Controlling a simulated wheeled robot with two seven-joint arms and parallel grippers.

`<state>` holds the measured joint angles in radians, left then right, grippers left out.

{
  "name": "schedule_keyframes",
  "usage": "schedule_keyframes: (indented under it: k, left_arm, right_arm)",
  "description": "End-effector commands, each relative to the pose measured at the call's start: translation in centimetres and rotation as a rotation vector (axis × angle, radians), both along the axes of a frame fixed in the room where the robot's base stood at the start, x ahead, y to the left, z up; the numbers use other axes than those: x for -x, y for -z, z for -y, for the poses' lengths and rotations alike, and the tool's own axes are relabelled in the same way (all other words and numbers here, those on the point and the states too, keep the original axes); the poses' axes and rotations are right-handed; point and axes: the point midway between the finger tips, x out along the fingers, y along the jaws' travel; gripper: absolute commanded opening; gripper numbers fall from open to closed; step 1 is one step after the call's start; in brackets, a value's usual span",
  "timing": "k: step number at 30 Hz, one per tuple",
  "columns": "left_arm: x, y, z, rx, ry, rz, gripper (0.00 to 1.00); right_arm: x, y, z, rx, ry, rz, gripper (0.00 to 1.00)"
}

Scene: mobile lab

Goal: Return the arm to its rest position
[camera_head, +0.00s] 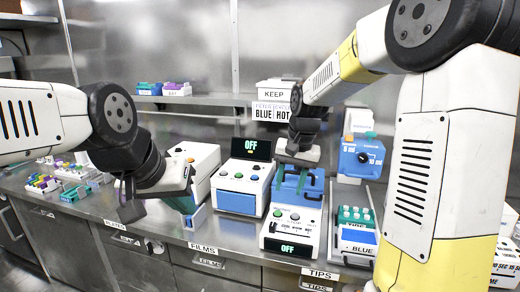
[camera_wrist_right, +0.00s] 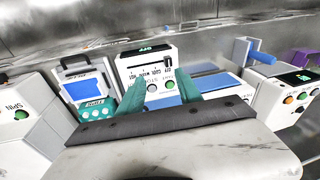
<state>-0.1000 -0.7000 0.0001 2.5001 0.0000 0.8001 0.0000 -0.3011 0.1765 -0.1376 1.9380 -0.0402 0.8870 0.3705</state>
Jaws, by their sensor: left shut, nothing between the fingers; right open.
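My right arm reaches in from the right in the head view. Its gripper (camera_head: 298,182) points down over the white device with an OFF display (camera_head: 292,236) near the bench front. In the right wrist view its teal fingers (camera_wrist_right: 161,86) stand apart with nothing held between them. A white device with a display and dial marks (camera_wrist_right: 150,68) lies beyond them. My left gripper (camera_head: 130,203) hangs at the left, shut and empty, near the bench's front edge.
A white-and-blue device with an OFF display (camera_head: 243,182) stands between the grippers. A blue device with a dial (camera_head: 362,158) and a rack labelled BLUE (camera_head: 356,226) stand to the right. Colourful racks (camera_head: 70,182) sit at the left. A shelf holds a KEEP bin (camera_head: 273,93).

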Motion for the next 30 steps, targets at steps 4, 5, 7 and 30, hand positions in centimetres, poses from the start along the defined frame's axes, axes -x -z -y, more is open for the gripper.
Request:
schedule_keyframes:
  k: [4, 5, 7, 30]
  left_arm:
    - [0.0, 0.0, 0.0, 0.000, 0.000, 0.000, 0.00]
    - [0.0, 0.0, 0.0, 0.000, 0.000, 0.000, 0.00]
    - [0.0, 0.0, 0.0, 0.000, 0.000, 0.000, 0.00]
    - [0.0, 0.0, 0.0, 0.000, 0.000, 0.000, 0.00]
  right_arm:
    - [5.1, -4.2, 2.1, -0.036, -0.049, 0.105, 0.42]
    - [6.1, -4.8, 2.5, -0.040, -0.061, 0.126, 0.42]
    - [8.6, -6.0, 3.3, -0.045, -0.085, 0.174, 0.42]
    - [20.6, -7.4, 5.6, 0.013, -0.213, 0.429, 0.42]
